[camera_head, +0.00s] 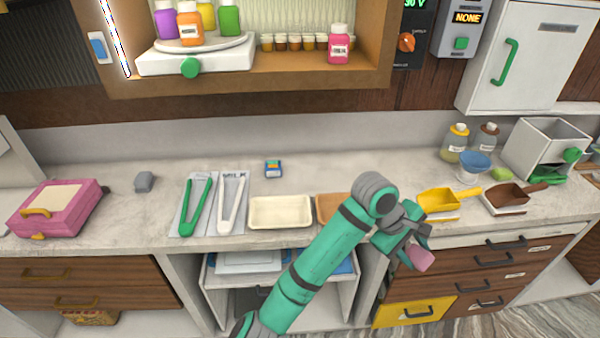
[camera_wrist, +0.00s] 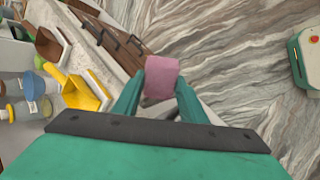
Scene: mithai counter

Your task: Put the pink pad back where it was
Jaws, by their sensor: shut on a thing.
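The pink pad (camera_head: 421,258) is a small pink block held at the tip of my gripper (camera_head: 412,248), in front of the counter's front edge. In the wrist view the pink pad (camera_wrist: 161,78) sits between the two green fingers of my gripper (camera_wrist: 158,90), with the patterned floor behind it. My gripper is shut on it. My arm hides part of the counter and the brown tray behind it.
The counter (camera_head: 360,170) holds a cream tray (camera_head: 280,212), green tongs (camera_head: 196,207), white tongs (camera_head: 231,203), a yellow scoop (camera_head: 440,200), a brown scoop (camera_head: 508,195) and a pink case (camera_head: 55,207). A yellow drawer front (camera_head: 413,311) is below my gripper. The counter's middle back is mostly clear.

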